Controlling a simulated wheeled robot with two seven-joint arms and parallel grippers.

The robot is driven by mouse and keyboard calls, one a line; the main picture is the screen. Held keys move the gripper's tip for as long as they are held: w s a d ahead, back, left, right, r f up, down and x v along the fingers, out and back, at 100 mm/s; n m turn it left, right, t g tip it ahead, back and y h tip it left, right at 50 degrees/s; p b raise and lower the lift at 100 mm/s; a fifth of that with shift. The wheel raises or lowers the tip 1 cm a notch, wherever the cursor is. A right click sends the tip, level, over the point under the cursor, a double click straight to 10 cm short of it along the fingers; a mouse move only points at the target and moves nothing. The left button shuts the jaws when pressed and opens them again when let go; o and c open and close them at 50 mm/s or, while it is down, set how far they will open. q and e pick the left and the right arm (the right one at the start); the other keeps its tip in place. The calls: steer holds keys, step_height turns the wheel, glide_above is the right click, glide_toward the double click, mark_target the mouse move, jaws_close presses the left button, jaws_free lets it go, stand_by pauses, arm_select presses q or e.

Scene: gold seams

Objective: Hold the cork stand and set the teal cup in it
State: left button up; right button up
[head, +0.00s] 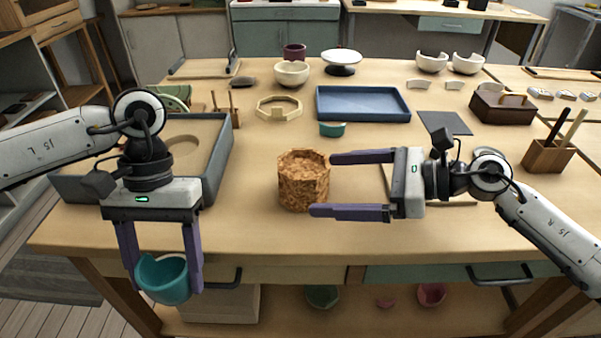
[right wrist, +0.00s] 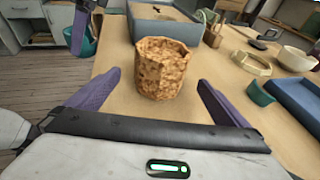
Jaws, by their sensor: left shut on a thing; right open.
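The cork stand (head: 303,181) is a brown, rough, round holder with an open top, standing upright on the table. It also shows in the right wrist view (right wrist: 161,70), ahead of the fingers. My right gripper (head: 315,185) is open, its fingers pointing left towards the stand, with the stand just beyond the fingertips. My left gripper (head: 166,280) points down and is shut on the teal cup (head: 161,277), holding it in front of the table's front edge, left of the stand. The cup is tilted and partly hidden by the fingers.
A grey sand tray (head: 222,150) lies left of the stand. Behind the stand are a small teal piece (head: 332,130), a blue tray (head: 362,104) and an octagonal wooden ring (head: 279,108). A wooden pen holder (head: 547,156) stands at right. The table front near the stand is clear.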

mark_target(309, 183)
arm_select(q)
steer(key=shift+f+b, duration=0.25)
steer(key=shift+b, duration=0.1)
arm_select(e)
steer(key=shift+x, duration=2.85)
steer(key=c, duration=0.9)
